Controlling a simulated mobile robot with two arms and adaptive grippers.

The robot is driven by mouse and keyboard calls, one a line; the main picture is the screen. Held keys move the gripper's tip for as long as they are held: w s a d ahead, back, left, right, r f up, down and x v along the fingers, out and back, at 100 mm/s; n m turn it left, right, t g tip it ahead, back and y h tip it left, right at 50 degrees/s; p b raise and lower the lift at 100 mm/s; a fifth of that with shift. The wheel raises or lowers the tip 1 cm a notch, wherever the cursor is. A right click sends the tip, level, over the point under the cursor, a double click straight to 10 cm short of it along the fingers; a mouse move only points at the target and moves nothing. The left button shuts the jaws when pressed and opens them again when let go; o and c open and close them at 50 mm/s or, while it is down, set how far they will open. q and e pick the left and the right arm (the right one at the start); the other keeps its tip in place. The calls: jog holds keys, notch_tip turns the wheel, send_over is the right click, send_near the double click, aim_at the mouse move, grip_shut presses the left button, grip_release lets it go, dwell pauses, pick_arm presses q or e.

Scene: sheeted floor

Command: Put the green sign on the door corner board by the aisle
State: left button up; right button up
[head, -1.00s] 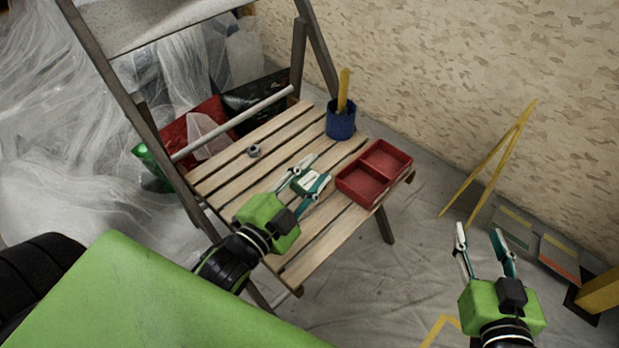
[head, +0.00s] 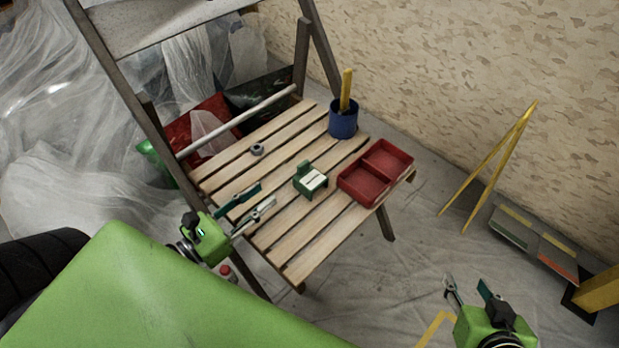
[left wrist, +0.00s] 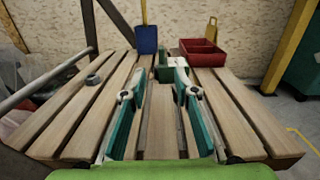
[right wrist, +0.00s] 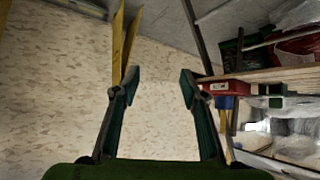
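The green sign (head: 309,181), a small green piece with a white label, stands on the slatted chair seat beside the red tray. In the left wrist view the sign (left wrist: 166,73) shows beyond my fingertips, partly hidden by the right-hand finger. My left gripper (head: 267,193) is open and empty over the seat, apart from the sign on its near left side. My right gripper (head: 466,283) is open and empty above the floor at lower right. Two grey boards with coloured stripes, one green-striped (head: 509,228) and one orange-striped (head: 558,258), lie by the wall; I cannot tell which is the door corner board.
The wooden chair (head: 330,228) also holds a two-part red tray (head: 367,184), a blue cup (head: 343,122) with a yellow stick, and a grey nut (head: 257,149). A yellow A-shaped stand (head: 497,155) is by the wall.

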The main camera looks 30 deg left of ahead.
aim_at(298, 168)
pick_arm(q)
jog(key=shift+w+m, duration=0.1)
jog(key=shift+m, duration=0.2)
jog(key=b+x, duration=0.1)
jog(key=x, duration=0.6)
jog(key=shift+w+d, duration=0.1)
jog(key=shift+w, duration=0.3)
jog(key=x, duration=0.1)
jog(key=b+x, duration=0.1)
jog(key=x, duration=0.3)
jog(key=shift+d+r, duration=0.2)
jog(key=shift+r, duration=0.05)
jog(key=shift+w, duration=0.25)
pick_arm(e)
jog(key=w+a+r+t+y, duration=0.1)
jog(key=w+a+r+t, duration=0.2)
jog(key=w+r+t, duration=0.3)
notch_tip(298, 168, up, 4)
jog(key=shift+y, duration=0.4)
pick_arm(q)
grip_shut()
